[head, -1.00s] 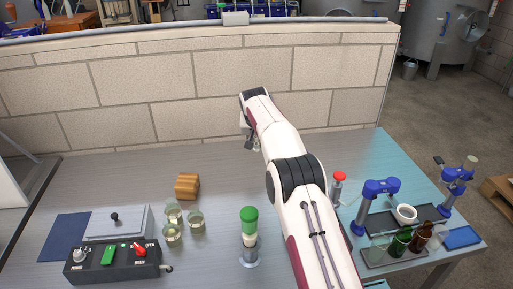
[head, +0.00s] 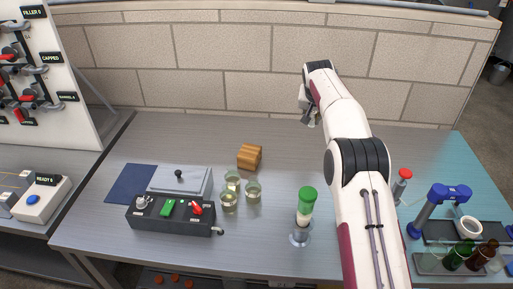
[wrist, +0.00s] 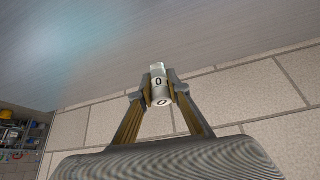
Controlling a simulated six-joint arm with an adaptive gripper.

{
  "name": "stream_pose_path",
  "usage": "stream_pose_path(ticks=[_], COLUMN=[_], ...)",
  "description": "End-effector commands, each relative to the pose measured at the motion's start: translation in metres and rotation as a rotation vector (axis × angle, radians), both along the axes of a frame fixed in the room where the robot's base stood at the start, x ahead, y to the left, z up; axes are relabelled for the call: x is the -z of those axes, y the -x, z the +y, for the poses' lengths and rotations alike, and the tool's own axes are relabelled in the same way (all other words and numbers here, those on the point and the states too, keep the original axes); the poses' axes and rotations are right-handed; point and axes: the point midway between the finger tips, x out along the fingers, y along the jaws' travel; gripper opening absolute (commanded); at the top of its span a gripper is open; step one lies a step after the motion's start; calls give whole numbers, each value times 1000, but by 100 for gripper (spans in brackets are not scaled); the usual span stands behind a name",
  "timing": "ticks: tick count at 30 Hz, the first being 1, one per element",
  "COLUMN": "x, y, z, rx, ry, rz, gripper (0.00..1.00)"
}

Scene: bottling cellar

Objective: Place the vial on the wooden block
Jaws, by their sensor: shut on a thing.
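The vial (wrist: 158,82) is a small clear and white cylinder marked with a dark 0. In the wrist view my gripper (wrist: 157,96) is shut on it, one finger on each side. In the head view my gripper (head: 308,117) is above the back part of the table, near the block wall, and the vial is too small to make out there. The wooden block (head: 249,156) lies on the table to the left of my gripper and nearer the camera. Its top looks clear.
Several glass beakers (head: 253,190) stand just in front of the block. A green-capped bottle (head: 306,200) stands on a round base. A control box (head: 172,215) is at the left. A blue stand (head: 440,205) and bottles are at the right. The back left of the table is free.

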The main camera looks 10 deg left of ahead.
Motion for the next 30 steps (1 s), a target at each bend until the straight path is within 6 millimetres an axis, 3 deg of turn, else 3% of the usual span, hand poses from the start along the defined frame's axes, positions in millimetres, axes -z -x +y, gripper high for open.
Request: stream_pose_path(ticks=[12, 18, 23, 30], x=[-41, -48, -47, -36], y=[44, 71, 91, 104], z=[128, 173, 198, 210], rx=[-257, -424, -554, -696], ry=[3, 5, 5, 7], rz=[14, 15, 16, 15], gripper=[0, 0, 0, 0])
